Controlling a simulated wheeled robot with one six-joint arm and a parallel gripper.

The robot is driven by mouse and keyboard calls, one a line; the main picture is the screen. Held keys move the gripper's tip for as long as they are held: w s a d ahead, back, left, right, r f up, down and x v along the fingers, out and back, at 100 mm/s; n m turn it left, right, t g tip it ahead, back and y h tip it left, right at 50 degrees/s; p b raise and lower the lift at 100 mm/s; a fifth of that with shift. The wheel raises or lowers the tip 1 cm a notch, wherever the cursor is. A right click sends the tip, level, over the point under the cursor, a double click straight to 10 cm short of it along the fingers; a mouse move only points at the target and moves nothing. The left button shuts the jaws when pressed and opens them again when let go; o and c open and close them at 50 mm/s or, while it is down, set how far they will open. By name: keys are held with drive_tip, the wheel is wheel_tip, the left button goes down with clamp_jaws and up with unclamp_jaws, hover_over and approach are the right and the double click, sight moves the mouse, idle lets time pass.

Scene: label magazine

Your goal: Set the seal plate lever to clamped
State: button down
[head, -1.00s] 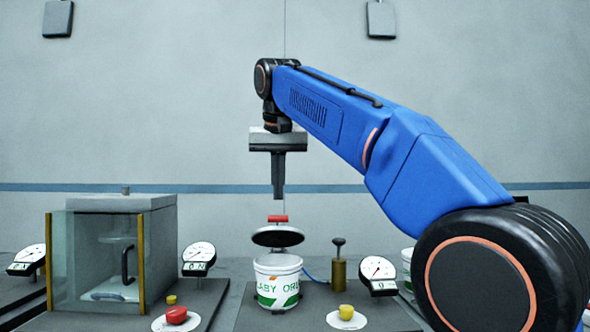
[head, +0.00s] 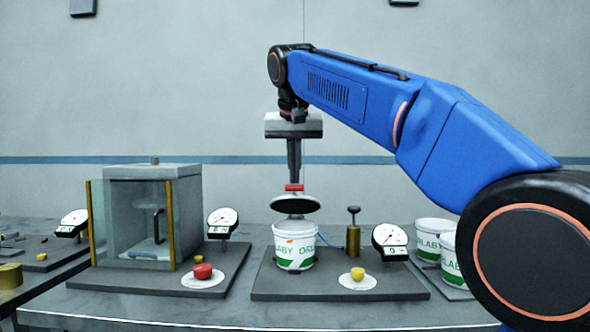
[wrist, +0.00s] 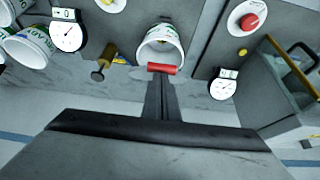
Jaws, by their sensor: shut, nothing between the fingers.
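The seal plate is a dark round disc (head: 295,204) held above a white tub (head: 295,250) with green lettering. A red grip (head: 293,187), which seems to be the lever's handle, stands at the top of the plate. In the wrist view the red grip (wrist: 162,68) lies across the near rim of the tub (wrist: 152,50). My gripper (head: 294,180) is shut and empty, pointing down just above or behind the red grip. In the wrist view its fingers (wrist: 160,85) end right at the grip. I cannot tell whether they touch it.
A brass plunger (head: 353,238) and a dial gauge (head: 390,239) stand right of the tub, with a yellow button (head: 357,273) in front. A glass-sided cabinet (head: 130,215) and a red button (head: 203,271) are to the left. More tubs (head: 433,238) stand at right.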

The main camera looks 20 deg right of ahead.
drive_tip(key=s+a+f+t+h, duration=0.1)
drive_tip(key=s+f+t, duration=0.2)
drive_tip(key=f, duration=0.6)
drive_tip(key=shift+s+a+f+t, duration=0.2)
drive_tip(key=shift+s+a+t, duration=0.1)
drive_tip(key=shift+s, duration=0.4)
drive_tip(key=shift+d, duration=0.1)
